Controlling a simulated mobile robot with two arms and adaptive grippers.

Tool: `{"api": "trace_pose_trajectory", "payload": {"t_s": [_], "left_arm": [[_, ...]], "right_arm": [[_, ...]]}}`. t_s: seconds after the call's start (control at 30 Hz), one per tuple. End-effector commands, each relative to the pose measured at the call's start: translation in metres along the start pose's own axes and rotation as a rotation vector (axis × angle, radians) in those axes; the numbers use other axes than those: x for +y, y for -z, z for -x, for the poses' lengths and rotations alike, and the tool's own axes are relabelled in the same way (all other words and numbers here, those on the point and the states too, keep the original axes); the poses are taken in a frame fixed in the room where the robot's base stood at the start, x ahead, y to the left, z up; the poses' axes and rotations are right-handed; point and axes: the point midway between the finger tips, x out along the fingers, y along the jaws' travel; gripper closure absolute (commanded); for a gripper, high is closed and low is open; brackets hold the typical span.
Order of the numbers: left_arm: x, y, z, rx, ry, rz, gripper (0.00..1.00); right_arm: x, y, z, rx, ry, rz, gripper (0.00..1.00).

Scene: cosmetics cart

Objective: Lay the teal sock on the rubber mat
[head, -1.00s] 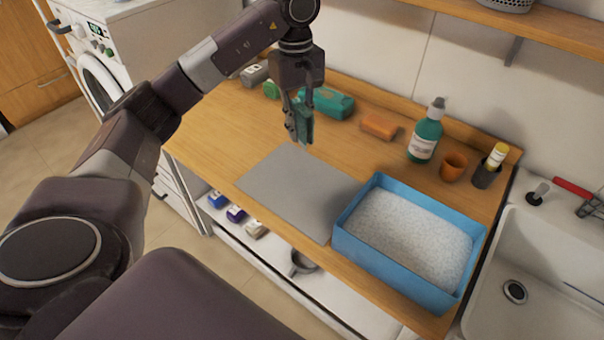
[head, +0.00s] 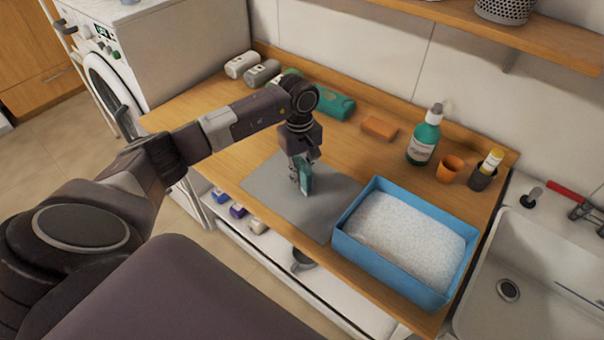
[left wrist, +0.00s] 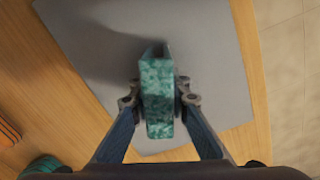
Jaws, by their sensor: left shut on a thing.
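The teal sock (head: 307,180) is a small folded bundle, held upright over the grey rubber mat (head: 270,195). My left gripper (head: 300,178) is shut on it and points down. In the left wrist view the mottled teal sock (left wrist: 157,95) sits between the two fingers of the left gripper (left wrist: 159,100), with the flat mat (left wrist: 215,60) beneath. A shadow lies on the mat beside the sock. I cannot tell whether its lower end touches the mat. My right gripper is not in view.
A blue tray (head: 360,250) of white granules stands right of the mat. Behind are a teal-green bundle (head: 337,105), an orange block (head: 380,128), a pump bottle (head: 424,140) and an orange cup (head: 450,168). The sink (head: 525,265) is at right.

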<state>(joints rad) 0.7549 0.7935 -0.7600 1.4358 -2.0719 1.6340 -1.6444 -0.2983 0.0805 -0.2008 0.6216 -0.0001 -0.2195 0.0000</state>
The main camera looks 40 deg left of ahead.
Motion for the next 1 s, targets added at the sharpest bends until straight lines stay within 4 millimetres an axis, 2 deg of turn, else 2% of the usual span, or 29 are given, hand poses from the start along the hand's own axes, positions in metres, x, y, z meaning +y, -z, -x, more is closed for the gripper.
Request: {"api": "trace_pose_trajectory", "payload": {"t_s": [0.33, 0.37, 0.5, 0.77, 0.9, 1.0], "left_arm": [[0.000, 0.000, -0.005, 0.000, 0.000, 0.000, 1.00], [0.000, 0.000, -0.004, 0.000, 0.000, 0.000, 0.82], [0.000, 0.000, -0.003, -0.001, 0.000, 0.000, 0.67], [0.000, 0.000, -0.003, -0.001, 0.000, 0.000, 0.67], [0.000, 0.000, 0.004, -0.001, 0.000, 0.001, 0.67], [0.001, 0.001, 0.015, 0.002, -0.004, 0.001, 0.67]], "right_arm": [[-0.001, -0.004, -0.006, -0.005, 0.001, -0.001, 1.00], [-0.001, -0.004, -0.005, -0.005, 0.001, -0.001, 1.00], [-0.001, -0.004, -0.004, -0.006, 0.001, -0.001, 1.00], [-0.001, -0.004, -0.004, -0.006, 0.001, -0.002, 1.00], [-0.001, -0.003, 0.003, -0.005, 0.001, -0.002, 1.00], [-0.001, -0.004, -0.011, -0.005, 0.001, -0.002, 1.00]]}}
